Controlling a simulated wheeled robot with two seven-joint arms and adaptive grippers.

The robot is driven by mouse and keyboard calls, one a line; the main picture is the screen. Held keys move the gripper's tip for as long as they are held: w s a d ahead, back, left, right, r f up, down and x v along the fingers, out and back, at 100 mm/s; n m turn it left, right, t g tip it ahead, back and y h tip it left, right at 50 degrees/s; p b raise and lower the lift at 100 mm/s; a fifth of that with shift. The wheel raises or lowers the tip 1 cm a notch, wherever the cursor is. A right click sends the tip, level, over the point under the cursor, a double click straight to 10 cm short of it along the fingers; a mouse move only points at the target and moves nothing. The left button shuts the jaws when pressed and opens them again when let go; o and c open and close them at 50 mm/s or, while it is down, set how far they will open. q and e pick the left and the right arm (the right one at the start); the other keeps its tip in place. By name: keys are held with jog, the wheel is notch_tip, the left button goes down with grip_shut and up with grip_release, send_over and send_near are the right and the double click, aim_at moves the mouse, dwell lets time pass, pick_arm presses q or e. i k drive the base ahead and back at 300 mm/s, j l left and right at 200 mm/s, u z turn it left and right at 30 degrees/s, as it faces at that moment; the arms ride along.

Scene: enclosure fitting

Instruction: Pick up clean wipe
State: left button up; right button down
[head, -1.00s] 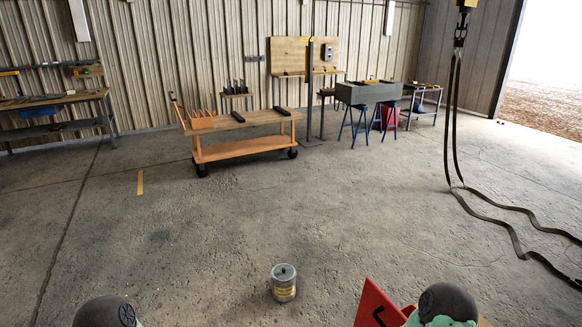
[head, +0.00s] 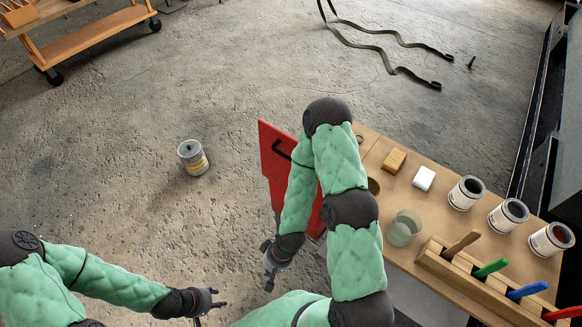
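A small white folded-looking piece (head: 424,178) lies on the wooden bench top (head: 375,143) at the right in the head view. It may be the clean wipe; its material is too small to tell. A tan block (head: 395,161) lies just to its left. My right gripper (head: 267,267) hangs low beside a red panel (head: 275,165), left of the bench and well away from the white piece. Its fingers look apart and empty. My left gripper (head: 210,308) is over the floor at the lower left, fingers spread and empty.
Several open paint cans (head: 467,192) stand at the bench's right side. A clear cup (head: 404,228) and a wooden rack (head: 470,275) with coloured handles stand nearer me. Straps (head: 390,55) lie farther back.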

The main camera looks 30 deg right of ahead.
aim_at(424, 179)
jog(key=k+z, duration=0.15)
jog(key=z, duration=2.1)
jog(key=k+z, duration=0.15)
jog(key=z, duration=0.2)
jog(key=k+z, duration=0.1)
jog(key=z, duration=0.25)
jog(key=k+l+z, duration=0.1)
jog(key=z, duration=0.2)
